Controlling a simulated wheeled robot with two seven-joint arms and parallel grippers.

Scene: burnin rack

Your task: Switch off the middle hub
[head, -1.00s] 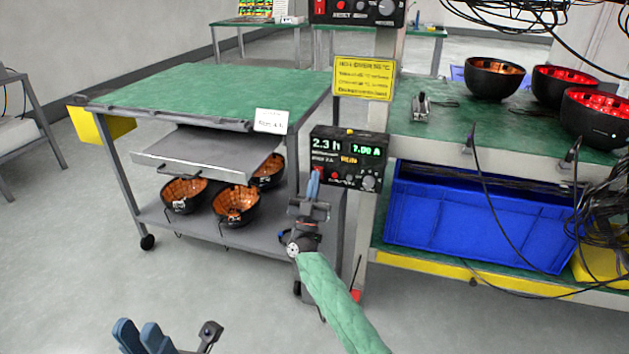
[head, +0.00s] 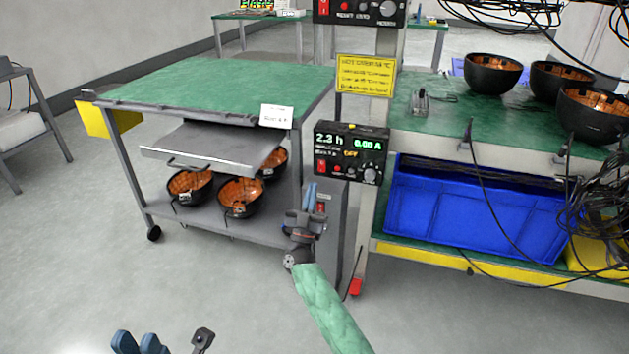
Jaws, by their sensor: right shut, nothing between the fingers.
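The middle hub (head: 350,152) is a black box on the rack post. Its display reads 2.3 h and 0.00 A, with an orange word that looks like OFF. A red switch sits at its lower left. My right gripper (head: 310,190) is shut and empty, its blue fingertips just below the hub's lower left corner and seemingly apart from it. My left gripper (head: 138,343) is at the bottom left edge, cut off by the frame, its two blue fingers apart with nothing visible between them.
Another hub (head: 360,12) is above, over a yellow warning sign (head: 365,75). Dark bowls (head: 493,75) stand unlit on the green bench, above a blue crate (head: 478,210). A cart (head: 215,80) stands left.

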